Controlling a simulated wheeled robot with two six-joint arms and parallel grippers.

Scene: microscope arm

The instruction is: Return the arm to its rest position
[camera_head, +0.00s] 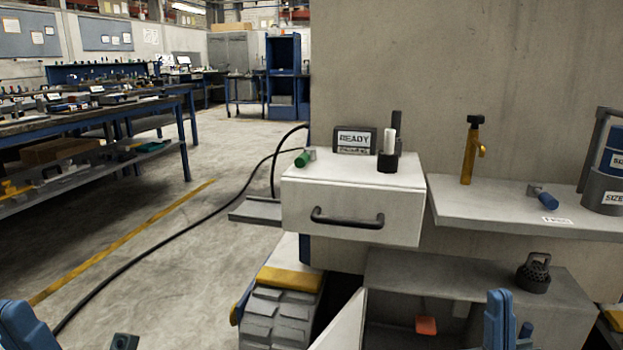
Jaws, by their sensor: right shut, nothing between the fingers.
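My right gripper (508,322) shows only in part at the bottom edge, right of centre, as blue upright pieces. It is shut with nothing held, in front of the grey open-fronted cabinet. My left arm shows as a blue part at the lower left corner, with a small dark piece beside it; its fingers cannot be made out. On the white drawer unit (300,210) stands a black stand holding a white cylinder (389,142). I cannot tell from this view which item is a microscope arm.
The right shelf (510,210) holds a yellow tool (469,155), a small blue cylinder (543,196) and SIZE-labelled containers (606,180). A black perforated object (534,274) sits on the cabinet (430,268). The left floor is mostly clear.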

